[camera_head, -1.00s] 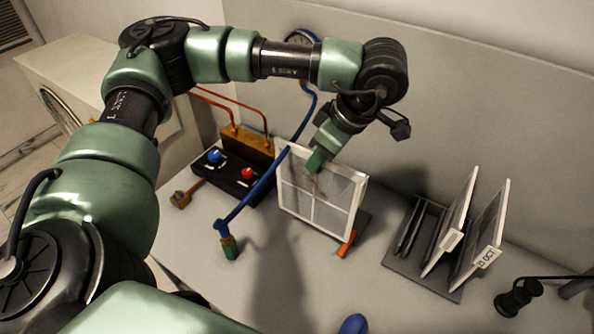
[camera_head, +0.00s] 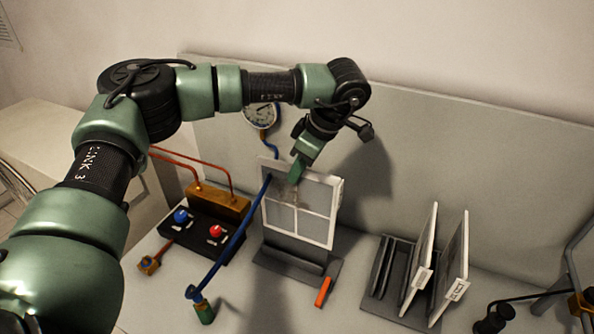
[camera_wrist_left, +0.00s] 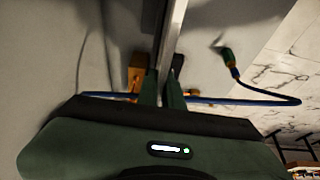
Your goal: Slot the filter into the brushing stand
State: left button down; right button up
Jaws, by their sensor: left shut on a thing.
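The filter (camera_head: 302,212) is a flat white-framed panel with grey mesh and a cross bar. It stands roughly upright at the middle of the bench. My left gripper (camera_head: 296,176) is shut on its top edge; the left wrist view shows the panel edge-on (camera_wrist_left: 171,45) between my fingers (camera_wrist_left: 163,92). The brushing stand appears to be the dark grey base (camera_head: 283,263) with a low front plate, directly under the filter. The filter's lower edge meets this plate in the picture; I cannot tell whether it sits in the slot. My right gripper is not in view.
A rack (camera_head: 386,300) with two more tilted panels (camera_head: 455,265) stands to the right. A valve block (camera_head: 205,232) with blue and red knobs, a blue hose (camera_head: 238,240) and a gauge (camera_head: 261,115) are to the left. An orange-handled tool (camera_head: 323,291) lies by the stand.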

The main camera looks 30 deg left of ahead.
pick_arm(q)
jog(key=shift+f+b, duration=1.75)
jog(key=shift+f, duration=1.25)
jog(key=shift+f+b, duration=2.1)
jog(key=shift+f, duration=1)
jog(key=c, duration=1.5)
grip_release()
jog(key=b+v, duration=0.2)
jog(key=v, duration=0.6)
